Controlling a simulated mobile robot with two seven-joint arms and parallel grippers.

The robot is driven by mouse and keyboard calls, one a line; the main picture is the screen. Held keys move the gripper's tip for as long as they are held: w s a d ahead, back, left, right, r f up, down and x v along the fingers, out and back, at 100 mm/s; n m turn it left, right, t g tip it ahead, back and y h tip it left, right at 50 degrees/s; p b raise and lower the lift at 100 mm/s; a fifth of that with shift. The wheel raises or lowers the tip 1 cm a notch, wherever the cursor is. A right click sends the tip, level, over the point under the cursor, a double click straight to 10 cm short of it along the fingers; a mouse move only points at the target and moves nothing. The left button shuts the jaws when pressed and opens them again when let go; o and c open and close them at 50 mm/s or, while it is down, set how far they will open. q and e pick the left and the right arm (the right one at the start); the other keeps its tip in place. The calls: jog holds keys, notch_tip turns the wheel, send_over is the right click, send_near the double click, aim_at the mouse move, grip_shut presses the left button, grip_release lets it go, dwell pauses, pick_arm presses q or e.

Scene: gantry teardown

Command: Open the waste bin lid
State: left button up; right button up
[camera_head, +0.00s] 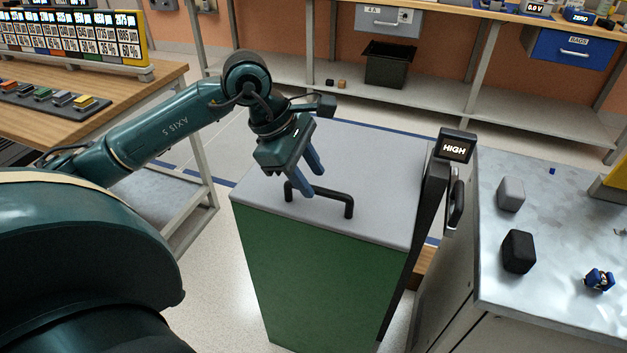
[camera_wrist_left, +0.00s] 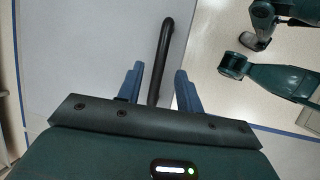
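The waste bin has a green body (camera_head: 315,275) and a flat grey lid (camera_head: 375,160), which lies shut on top. A black bar handle (camera_head: 330,191) stands on the lid near its front edge. My left gripper (camera_head: 312,184) points down at the handle with its two blue fingers apart and nothing held. In the left wrist view the handle (camera_wrist_left: 165,45) runs up between the open fingers (camera_wrist_left: 158,72). I cannot tell how far down around the bar the fingertips reach. My right gripper does not show in the head view.
A metal-topped bench (camera_head: 560,265) with small blocks stands right of the bin. A black post with a "HIGH" display (camera_head: 455,148) rises at the bin's right side. A wooden table (camera_head: 125,95) stands at the left. Shelving with a black open box (camera_head: 389,66) is behind.

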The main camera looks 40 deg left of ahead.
pick_arm(q)
jog(key=shift+x, duration=1.05)
grip_shut()
jog(key=shift+r, duration=0.1)
